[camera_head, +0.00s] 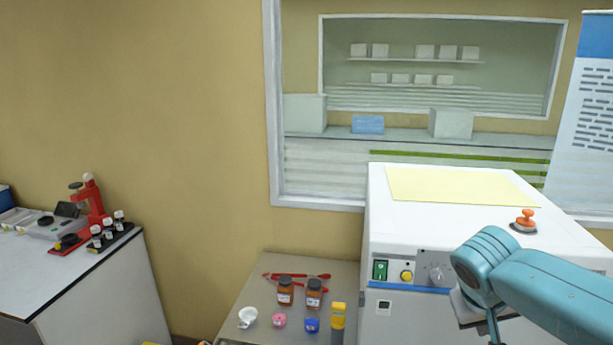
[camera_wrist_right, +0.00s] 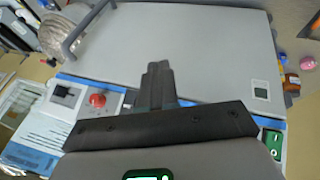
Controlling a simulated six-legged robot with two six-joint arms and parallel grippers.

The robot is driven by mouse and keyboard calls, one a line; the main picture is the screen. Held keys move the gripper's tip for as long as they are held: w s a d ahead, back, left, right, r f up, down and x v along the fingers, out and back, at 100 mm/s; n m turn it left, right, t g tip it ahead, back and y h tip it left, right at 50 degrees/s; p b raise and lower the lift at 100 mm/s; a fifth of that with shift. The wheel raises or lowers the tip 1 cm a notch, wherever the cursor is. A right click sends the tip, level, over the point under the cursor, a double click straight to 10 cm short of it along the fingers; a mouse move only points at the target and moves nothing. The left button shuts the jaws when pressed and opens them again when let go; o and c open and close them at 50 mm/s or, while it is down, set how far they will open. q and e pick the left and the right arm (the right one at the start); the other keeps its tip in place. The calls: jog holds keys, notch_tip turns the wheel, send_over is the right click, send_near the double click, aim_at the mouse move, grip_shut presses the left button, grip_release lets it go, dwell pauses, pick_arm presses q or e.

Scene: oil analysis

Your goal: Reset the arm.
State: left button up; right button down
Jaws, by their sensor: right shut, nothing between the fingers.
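My right arm (camera_head: 545,290) comes in from the right in the head view, bent in front of the white machine (camera_head: 410,235). Its wrist points down, and the fingertips are cut off or hidden at the bottom edge. In the right wrist view my right gripper (camera_wrist_right: 158,68) has its dark fingers together, with nothing between them. It is in front of the machine's grey panel (camera_wrist_right: 185,35); I cannot tell how far apart they are. My left gripper is not in view.
A small table (camera_head: 255,285) left of the machine holds two brown bottles (camera_head: 285,292), (camera_head: 314,294), a yellow-capped tube (camera_head: 338,320) and small coloured caps. The machine has a green switch (camera_head: 380,270) and an orange knob (camera_head: 525,220).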

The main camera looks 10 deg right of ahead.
jog(key=s+a+f+n+g+y+b, duration=0.1)
jog(key=a+f+y, duration=0.1)
jog(key=a+f, duration=0.6)
jog(key=s+a+f+n+y+b, duration=0.1)
jog(key=s+a+f+y, duration=0.15)
jog(key=f, duration=1.05)
jog(key=a+f+n+g+y+b, duration=0.1)
jog(key=a+f+y, duration=0.1)
jog(key=a+f, duration=0.6)
jog(key=s+a+f+m+y+b, duration=0.1)
jog(key=s+a+f, duration=0.1)
jog(key=s+f, duration=0.6)
jog(key=s+a+f+m+y+b, duration=0.1)
jog(key=s+a+f+m, duration=0.1)
jog(key=s+f, duration=0.6)
jog(key=shift+a+f+g, duration=0.3)
jog(key=shift+a+f, duration=0.2)
jog(key=shift+a, duration=0.3)
jog(key=shift+w+d, duration=0.1)
jog(key=shift+w, duration=0.05)
